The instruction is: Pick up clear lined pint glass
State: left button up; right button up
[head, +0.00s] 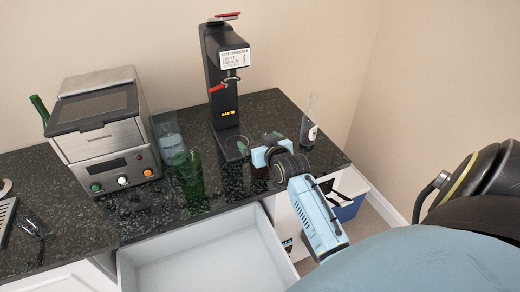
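A clear glass (168,130) stands on the dark counter just right of the steel machine, partly behind a green bottle or glass. I cannot make out lines on it. A faint round clear rim (237,143) shows beside the tap tower's base, left of my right gripper. My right gripper (262,160) is low over the counter's front right part, pointing away from me. Its fingers are mostly hidden by its own wrist, so I cannot see whether it is open or holds anything. My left gripper is out of view.
A steel machine (100,130) stands at left and a black tap tower (220,85) at the back. The green bottle or glass (188,178) is near the counter's front. A clear labelled bottle (309,125) is at right. An open white drawer (205,258) juts out below.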

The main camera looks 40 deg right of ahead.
jog(key=c, duration=1.7)
jog(key=shift+r, duration=0.1)
jog(key=shift+c, duration=0.5)
jog(key=shift+r, duration=0.15)
